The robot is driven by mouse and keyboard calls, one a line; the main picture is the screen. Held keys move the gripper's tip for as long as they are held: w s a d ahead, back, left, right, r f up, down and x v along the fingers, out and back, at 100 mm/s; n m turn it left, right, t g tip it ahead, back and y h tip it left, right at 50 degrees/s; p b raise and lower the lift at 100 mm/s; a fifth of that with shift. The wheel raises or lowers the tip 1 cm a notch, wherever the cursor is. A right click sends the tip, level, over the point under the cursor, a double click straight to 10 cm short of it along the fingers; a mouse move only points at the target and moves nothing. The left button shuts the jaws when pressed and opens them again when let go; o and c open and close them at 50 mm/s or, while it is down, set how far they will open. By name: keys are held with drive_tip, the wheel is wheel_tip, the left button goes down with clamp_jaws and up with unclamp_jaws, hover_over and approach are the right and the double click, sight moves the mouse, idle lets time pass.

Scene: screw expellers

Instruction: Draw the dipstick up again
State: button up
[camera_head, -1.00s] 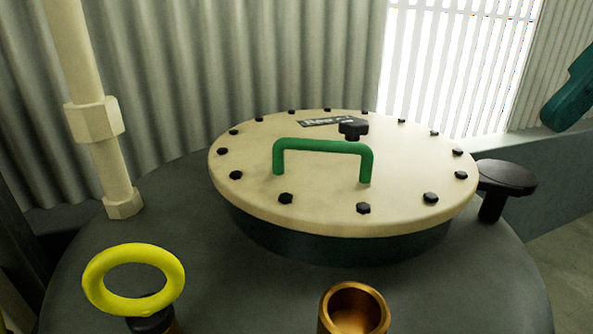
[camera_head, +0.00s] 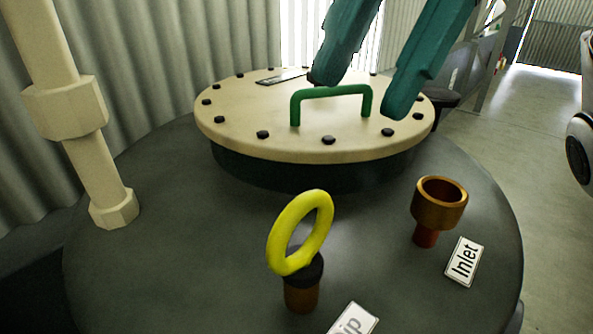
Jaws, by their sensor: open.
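The dipstick's yellow ring handle (camera_head: 301,233) stands on a black cap (camera_head: 303,268) over a brown neck on top of the dark tank (camera_head: 180,240). A white label (camera_head: 352,322), partly cut off and ending in "ip", lies beside it. My gripper (camera_head: 358,98) comes in from the top, over the cream lid. Any rod below the cap is hidden.
The bolted cream lid (camera_head: 230,120) bears a green handle (camera_head: 331,91). A brass inlet cup (camera_head: 439,205) with an "Inlet" label (camera_head: 463,261) stands right of the ring. A cream pipe (camera_head: 95,165) rises at left.

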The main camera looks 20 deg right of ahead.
sight(304, 202)
drive_tip(key=x, duration=0.8)
drive_tip(key=shift+a+f, duration=0.1)
drive_tip(key=shift+f, duration=0.2)
drive_tip(key=shift+c, duration=0.2)
clamp_jaws()
